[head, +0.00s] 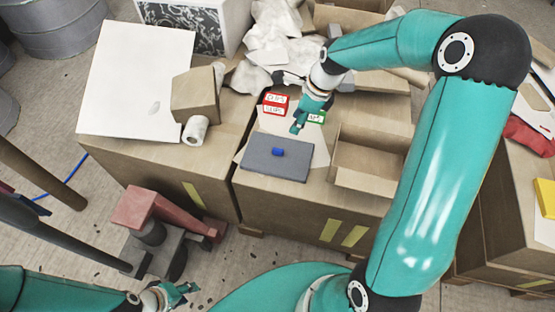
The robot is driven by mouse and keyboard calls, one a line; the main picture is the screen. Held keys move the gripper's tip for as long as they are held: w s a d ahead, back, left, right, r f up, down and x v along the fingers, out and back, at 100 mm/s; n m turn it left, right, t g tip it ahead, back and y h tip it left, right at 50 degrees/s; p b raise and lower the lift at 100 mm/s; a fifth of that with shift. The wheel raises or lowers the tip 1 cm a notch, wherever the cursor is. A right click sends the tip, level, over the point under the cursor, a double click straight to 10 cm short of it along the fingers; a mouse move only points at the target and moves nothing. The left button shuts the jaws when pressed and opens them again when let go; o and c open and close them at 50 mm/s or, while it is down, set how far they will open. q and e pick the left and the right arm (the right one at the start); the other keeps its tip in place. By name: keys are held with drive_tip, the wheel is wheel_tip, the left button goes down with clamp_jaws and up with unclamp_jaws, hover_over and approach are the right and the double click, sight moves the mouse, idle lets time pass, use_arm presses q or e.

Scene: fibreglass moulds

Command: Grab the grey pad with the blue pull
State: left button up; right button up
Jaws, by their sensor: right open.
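The grey pad (262,165) lies flat on a brown cardboard box top near its front edge, in the middle of the head view. Its small blue pull (278,152) stands up near the pad's centre. My right gripper (303,122) is open and empty, beyond the pad and slightly right of the pull, apart from both.
An open cardboard box (368,160) stands right of the pad. A white board (135,75), a tape roll (195,130) and a small carton (196,95) are on the left box. Crumpled white material (262,45) lies behind. A reddish clamp-like machine (150,207) stands on the floor.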

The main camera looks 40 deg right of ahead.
drive_tip(key=b, duration=0.1)
hover_over(279, 149)
drive_tip(key=s+d, duration=0.1)
drive_tip(key=s, duration=0.1)
drive_tip(key=f, duration=0.9)
drive_tip(key=shift+d+f, duration=0.2)
drive_tip(key=shift+f, duration=0.1)
drive_tip(key=shift+w+b+x, duration=0.1)
drive_tip(key=shift+b+x, duration=0.05)
drive_tip(key=shift+x, duration=1.45)
drive_tip(key=shift+w+b+x, duration=0.15)
drive_tip(key=shift+x, duration=1.45)
drive_tip(key=shift+a, duration=0.15)
drive_tip(key=shift+c, duration=0.2)
drive_tip(key=shift+r, duration=0.1)
clamp_jaws()
